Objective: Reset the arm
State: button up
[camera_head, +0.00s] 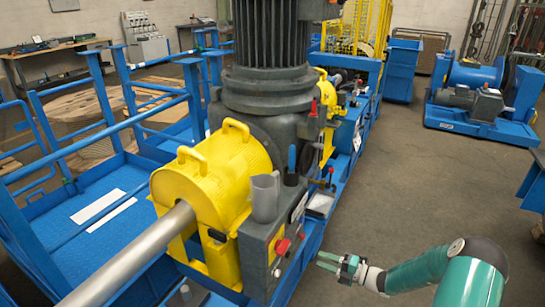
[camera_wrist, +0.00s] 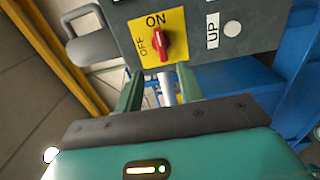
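My teal arm (camera_head: 415,270) reaches in from the lower right of the head view. My gripper (camera_head: 326,261) is at its end, over the floor to the right of the grey machine box (camera_head: 256,262). In the wrist view the two green fingers of my gripper (camera_wrist: 158,90) stand apart with nothing held between them. Beyond the fingertips is a red rotary switch (camera_wrist: 155,46) on a yellow plate marked ON and OFF. The fingers look apart from the switch. A label reading UP (camera_wrist: 212,35) is beside it.
The chain-drive machine has a yellow guard (camera_head: 215,165), a metal shaft (camera_head: 130,255) and a large dark motor (camera_head: 262,90). A blue railed platform (camera_head: 85,200) is on the left. A blue winch (camera_head: 475,95) stands at the back right. The floor (camera_head: 425,185) between is clear.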

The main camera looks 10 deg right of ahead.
jog(key=s+a+r+n+g+h, duration=0.3)
jog(key=s+a+r+n+g, duration=0.25)
jog(key=r+n, duration=0.5)
jog(key=s+a+r+n+g+h, duration=0.3)
jog(key=s+a+r+n+g, duration=0.25)
jog(key=r+n, duration=0.5)
jog(key=s+a+r+n+t+h, duration=0.1)
jog(key=s+r+n+t+h, duration=0.5)
jog(key=s+r+n, duration=0.8)
jog(key=s+n+h, duration=0.2)
jog(key=s+n, duration=0.1)
jog(key=n, duration=0.5)
jog(key=shift+s+r+h, duration=0.2)
jog(key=shift+s+h, duration=0.1)
jog(key=shift+d, duration=0.15)
